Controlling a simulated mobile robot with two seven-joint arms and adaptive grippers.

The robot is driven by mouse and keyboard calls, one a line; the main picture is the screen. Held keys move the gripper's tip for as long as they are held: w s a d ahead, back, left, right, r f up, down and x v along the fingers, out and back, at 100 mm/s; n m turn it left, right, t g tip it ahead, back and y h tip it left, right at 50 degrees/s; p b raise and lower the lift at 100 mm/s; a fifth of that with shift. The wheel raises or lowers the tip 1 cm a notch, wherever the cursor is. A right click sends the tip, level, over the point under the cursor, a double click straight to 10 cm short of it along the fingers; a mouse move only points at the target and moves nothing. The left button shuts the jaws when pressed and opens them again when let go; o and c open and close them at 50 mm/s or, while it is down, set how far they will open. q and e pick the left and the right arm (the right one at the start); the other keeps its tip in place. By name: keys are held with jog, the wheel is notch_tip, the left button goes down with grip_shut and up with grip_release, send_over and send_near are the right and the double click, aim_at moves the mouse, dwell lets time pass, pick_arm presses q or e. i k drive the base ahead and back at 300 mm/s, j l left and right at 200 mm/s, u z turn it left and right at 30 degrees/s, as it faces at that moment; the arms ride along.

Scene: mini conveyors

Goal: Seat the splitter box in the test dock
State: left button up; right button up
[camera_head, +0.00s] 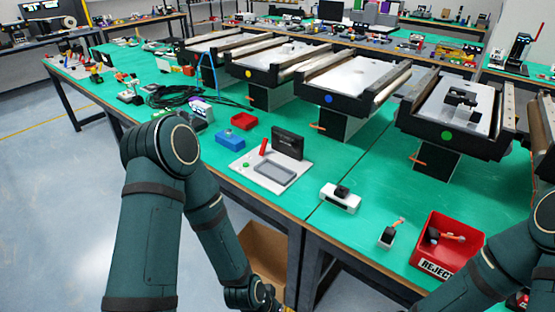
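The test dock (294,184) appears to be the white plate on the green bench in the middle of the view. It has a grey rectangular recess (274,172), a red lever (264,147) and a dark upright panel (287,142) behind. The recess looks empty. I cannot tell for sure which object is the splitter box. A white box with a black part on top (341,197) lies on the bench right of the dock. My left arm hangs before the bench edge, its wrist at the bottom edge. My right arm is at the lower right. Neither gripper's fingers show.
Several mini conveyors with coloured dots stand behind; the green-dot one (446,135) carries dark parts. A red REJECT bin (420,248) holds parts. Blue (230,139) and red (243,121) trays stand left. A cardboard box (262,252) is below.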

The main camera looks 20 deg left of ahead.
aim_at(282, 163)
jog(key=i+l+u, duration=0.1)
jog(key=i+u, duration=0.15)
jog(key=u, duration=0.2)
jog(key=i+l+u, duration=0.2)
jog(key=u, duration=0.25)
